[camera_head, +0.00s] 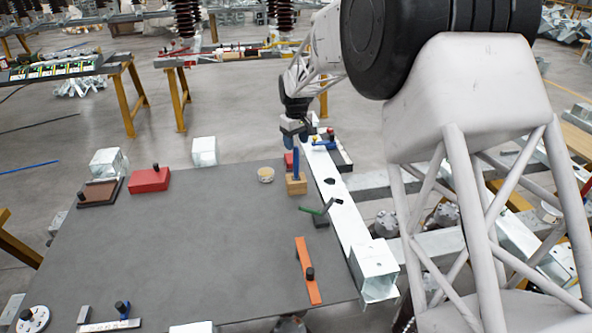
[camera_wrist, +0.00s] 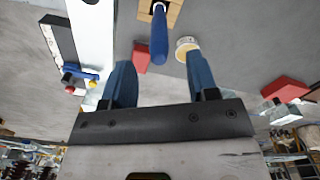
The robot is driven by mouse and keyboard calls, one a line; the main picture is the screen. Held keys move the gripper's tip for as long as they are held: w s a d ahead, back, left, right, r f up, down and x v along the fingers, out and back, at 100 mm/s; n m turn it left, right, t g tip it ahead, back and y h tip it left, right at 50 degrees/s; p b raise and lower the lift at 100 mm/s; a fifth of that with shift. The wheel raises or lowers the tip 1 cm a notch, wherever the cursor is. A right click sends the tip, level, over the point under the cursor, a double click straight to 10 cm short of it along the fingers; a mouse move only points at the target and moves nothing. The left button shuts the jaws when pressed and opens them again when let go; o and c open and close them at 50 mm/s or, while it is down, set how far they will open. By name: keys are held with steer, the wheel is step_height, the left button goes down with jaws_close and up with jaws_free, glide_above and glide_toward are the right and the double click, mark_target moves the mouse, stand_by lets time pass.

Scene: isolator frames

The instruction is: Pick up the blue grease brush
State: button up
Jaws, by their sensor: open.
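The blue grease brush (camera_head: 295,165) stands upright in a small wooden block (camera_head: 297,186) near the right side of the grey table. In the wrist view the blue handle (camera_wrist: 159,38) lies between the two blue fingers of my open gripper (camera_wrist: 160,60), with a gap on both sides. I cannot tell how far the handle reaches between them. The wooden block also shows in the wrist view (camera_wrist: 174,14).
A small round cup (camera_head: 266,175) stands left of the block. A red box (camera_head: 287,162) is close behind it. A white beam (camera_head: 345,215) runs along the right, with a green-handled tool (camera_head: 318,213) beside it. An orange bar (camera_head: 307,268) lies nearer. The table's middle (camera_head: 190,245) is clear.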

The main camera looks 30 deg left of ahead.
mark_target(296, 147)
steer(key=shift+f, duration=2.45)
steer(key=shift+c, duration=0.2)
jaws_close()
